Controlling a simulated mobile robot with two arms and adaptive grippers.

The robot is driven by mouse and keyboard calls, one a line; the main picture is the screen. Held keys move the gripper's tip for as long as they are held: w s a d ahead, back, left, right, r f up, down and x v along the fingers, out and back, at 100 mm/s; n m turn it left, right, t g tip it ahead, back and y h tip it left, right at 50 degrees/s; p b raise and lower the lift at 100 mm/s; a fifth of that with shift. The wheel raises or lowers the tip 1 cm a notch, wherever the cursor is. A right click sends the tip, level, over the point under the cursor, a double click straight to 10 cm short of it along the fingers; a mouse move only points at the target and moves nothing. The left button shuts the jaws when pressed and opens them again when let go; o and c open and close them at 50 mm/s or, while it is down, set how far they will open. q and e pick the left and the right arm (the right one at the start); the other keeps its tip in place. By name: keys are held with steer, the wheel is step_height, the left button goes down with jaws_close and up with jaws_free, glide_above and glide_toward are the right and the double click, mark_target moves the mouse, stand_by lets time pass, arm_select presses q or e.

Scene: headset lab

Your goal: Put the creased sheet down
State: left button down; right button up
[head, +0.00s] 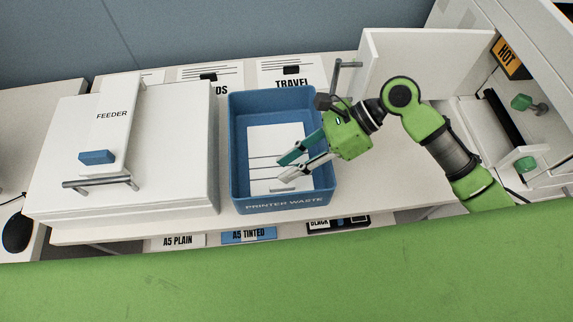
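The creased sheet (270,140) is white with dark crosswise lines. It shows inside the blue bin marked PRINTER WASTE (285,203) and looks flat on the bin's floor. My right gripper (281,169) reaches in from the right over the bin, its fingertips above the lower part of the sheet. Its two fingers are spread, with a gap between the tips, and nothing shows gripped between them. The fingers hide part of the sheet's right side. I cannot tell whether a fingertip touches the sheet. My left gripper is not in view.
The white feeder unit (180,150) with a blue tab (97,157) stands left of the bin. An open white door (410,65) and a machine with a HOT label (509,56) are at right. Labelled paper packs lie behind. The white tabletop (385,185) right of the bin is bare.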

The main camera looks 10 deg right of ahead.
steer(key=v, duration=1.1)
steer(key=shift+s, duration=0.1)
